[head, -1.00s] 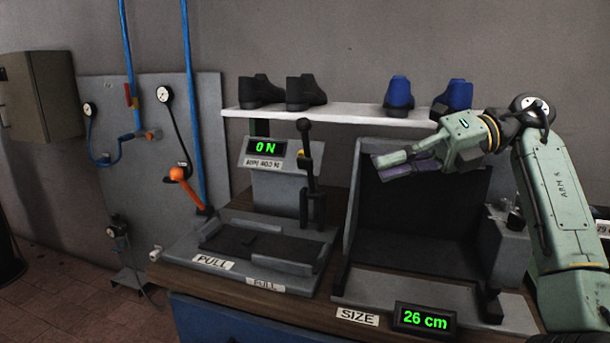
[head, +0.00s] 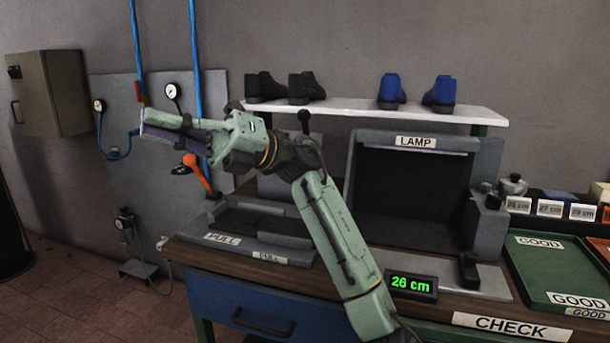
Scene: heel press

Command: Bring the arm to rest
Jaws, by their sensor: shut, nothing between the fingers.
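My arm, pale green, reaches up and left across the middle of the view. My gripper (head: 150,128) is shut and empty. It hangs in the air in front of the grey wall panel, left of the shelf. My wrist and forearm hide most of the press station with the PULL labels (head: 222,238), including its display. The tip of the black lever (head: 304,117) shows just above my arm.
An orange valve handle (head: 196,172) and blue hoses lie close behind my gripper. Black and blue shoes stand on the white shelf (head: 350,107). The LAMP box (head: 415,190), a 26 cm display (head: 411,285) and green GOOD trays (head: 545,265) are to the right.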

